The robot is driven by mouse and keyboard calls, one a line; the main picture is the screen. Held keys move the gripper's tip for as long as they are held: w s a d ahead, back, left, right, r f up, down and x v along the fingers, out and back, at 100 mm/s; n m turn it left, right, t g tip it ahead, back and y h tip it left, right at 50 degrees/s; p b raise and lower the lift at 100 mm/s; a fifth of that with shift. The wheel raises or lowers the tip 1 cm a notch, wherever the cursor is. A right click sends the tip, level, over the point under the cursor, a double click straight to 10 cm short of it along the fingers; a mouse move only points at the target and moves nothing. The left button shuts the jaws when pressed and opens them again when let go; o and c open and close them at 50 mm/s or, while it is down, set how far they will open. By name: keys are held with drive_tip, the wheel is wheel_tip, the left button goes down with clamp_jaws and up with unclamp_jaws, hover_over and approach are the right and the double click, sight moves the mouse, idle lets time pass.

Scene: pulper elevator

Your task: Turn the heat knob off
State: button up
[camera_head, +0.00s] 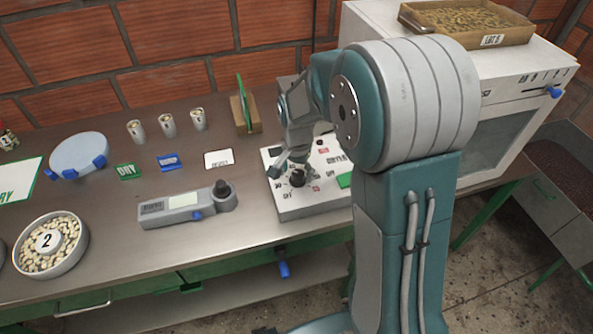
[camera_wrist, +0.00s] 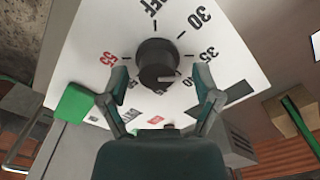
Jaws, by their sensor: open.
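The heat knob (camera_head: 297,179) is a round black dial on the white top of a control box (camera_head: 312,207). The knob (camera_wrist: 155,58) also shows in the wrist view, ringed by OFF, numbers from 30 upward and a red 55. A light mark on the knob lies on its lower right side, away from OFF; its exact setting is hard to tell. My gripper (camera_head: 293,167) is open above the panel, pointing down at the knob. In the wrist view, the fingers of my gripper (camera_wrist: 162,80) stand apart on either side of the knob's lower part; contact cannot be told.
A green button (camera_wrist: 74,103) sits on the panel near one finger. A grey handheld meter (camera_head: 187,205) lies left of the box. A wooden block with a green plate (camera_head: 245,115) stands behind. A white oven (camera_head: 510,100) stands to the right. Bare metal table lies front left.

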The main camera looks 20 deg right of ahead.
drive_tip(key=shift+d, duration=0.15)
drive_tip(key=shift+c, duration=1.2)
clamp_jaws()
drive_tip(key=shift+n, duration=0.3)
